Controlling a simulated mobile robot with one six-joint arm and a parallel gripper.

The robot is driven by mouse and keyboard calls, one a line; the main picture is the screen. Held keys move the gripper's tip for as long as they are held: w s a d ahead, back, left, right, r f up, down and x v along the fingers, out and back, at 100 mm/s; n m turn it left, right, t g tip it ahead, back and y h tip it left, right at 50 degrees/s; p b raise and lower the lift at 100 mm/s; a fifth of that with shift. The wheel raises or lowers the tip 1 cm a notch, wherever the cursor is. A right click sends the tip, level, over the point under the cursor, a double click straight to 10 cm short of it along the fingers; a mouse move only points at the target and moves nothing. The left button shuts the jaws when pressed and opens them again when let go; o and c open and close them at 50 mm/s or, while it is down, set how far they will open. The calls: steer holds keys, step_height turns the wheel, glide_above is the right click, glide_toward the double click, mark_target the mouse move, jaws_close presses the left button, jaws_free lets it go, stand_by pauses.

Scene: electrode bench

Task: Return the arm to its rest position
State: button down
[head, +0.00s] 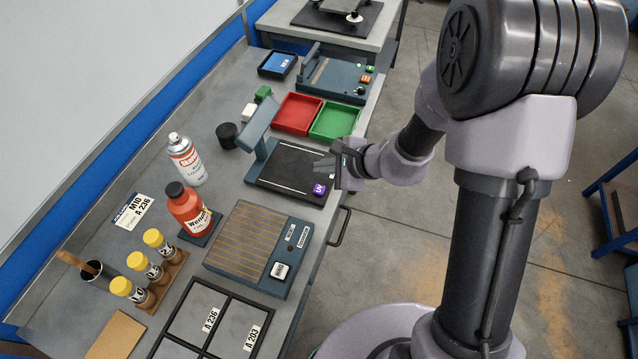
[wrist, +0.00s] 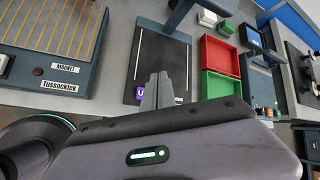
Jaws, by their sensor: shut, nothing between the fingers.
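My arm reaches in from the right in the head view. My gripper (head: 324,165) is above the front edge of a black-topped device with an upright arm (head: 288,168) and a purple marker. In the wrist view my gripper (wrist: 158,84) points toward the same black plate (wrist: 160,55), its fingers together with nothing between them. I cannot tell the exact height of the fingers above the plate.
Red tray (head: 297,113) and green tray (head: 336,121) lie behind the device. Open floor (head: 400,240) lies right of the bench.

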steer(key=shift+f, duration=0.15)
steer(key=s+r+n+g, duration=0.1)
steer(key=s+r+n, duration=0.4)
steer(key=r, duration=0.4)
steer(key=s+r+n, duration=0.4)
steer(key=s+r, duration=0.4)
steer(key=r, duration=0.1)
steer(key=s+d+r+n+t+h, duration=0.1)
steer(key=s+d+r+n+h, duration=0.2)
steer(key=s+d, duration=0.6)
steer(key=shift+s+d+r+h, duration=0.15)
steer(key=shift+s+r+h, duration=0.15)
steer(key=shift+h, duration=0.8)
